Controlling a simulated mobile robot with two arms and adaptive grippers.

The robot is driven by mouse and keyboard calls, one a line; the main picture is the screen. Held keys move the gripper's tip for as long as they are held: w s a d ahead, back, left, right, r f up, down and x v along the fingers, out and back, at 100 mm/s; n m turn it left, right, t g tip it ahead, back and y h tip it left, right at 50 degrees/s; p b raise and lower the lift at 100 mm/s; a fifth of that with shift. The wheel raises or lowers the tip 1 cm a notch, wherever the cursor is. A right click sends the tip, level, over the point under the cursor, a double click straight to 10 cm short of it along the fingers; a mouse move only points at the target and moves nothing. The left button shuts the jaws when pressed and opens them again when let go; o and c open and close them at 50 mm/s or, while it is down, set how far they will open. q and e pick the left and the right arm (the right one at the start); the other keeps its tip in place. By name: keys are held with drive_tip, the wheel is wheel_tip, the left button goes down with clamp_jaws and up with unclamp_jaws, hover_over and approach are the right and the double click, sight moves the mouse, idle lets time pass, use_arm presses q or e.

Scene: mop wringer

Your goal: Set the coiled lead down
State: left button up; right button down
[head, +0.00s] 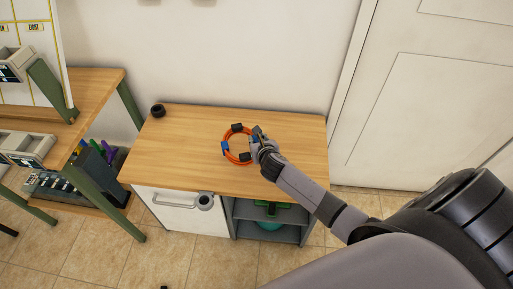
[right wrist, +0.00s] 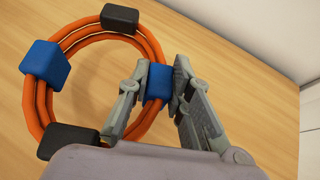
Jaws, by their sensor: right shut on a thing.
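The coiled lead (head: 228,151) is an orange ring with blue and black blocks on it. In the head view it is over the middle of the wooden cabinet top (head: 185,135). My right gripper (head: 257,138) is at the ring's right side. In the right wrist view the coiled lead (right wrist: 60,50) fills the left half, and my right gripper (right wrist: 163,82) is shut on one of its blue blocks. The ring looks flat and close to the wood; whether it touches I cannot tell. My left gripper is not in view.
A small black ring-shaped thing (head: 158,110) stands at the cabinet top's back left corner. The wood left and right of the coil is clear. A wooden shelf unit with green legs (head: 108,205) stands at the left. A wall is behind, and a white door (head: 430,110) is at the right.

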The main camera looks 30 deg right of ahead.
wheel_tip(320, 180, down, 4)
drive_tip(key=shift+r+b, duration=0.1)
drive_tip(key=shift+b, duration=0.55)
drive_tip(key=c, duration=1.9)
unclamp_jaws()
drive_tip(key=shift+f, duration=0.2)
drive_tip(key=o, duration=0.5)
drive_tip(key=shift+c, duration=0.2)
drive_tip(key=shift+r, duration=0.1)
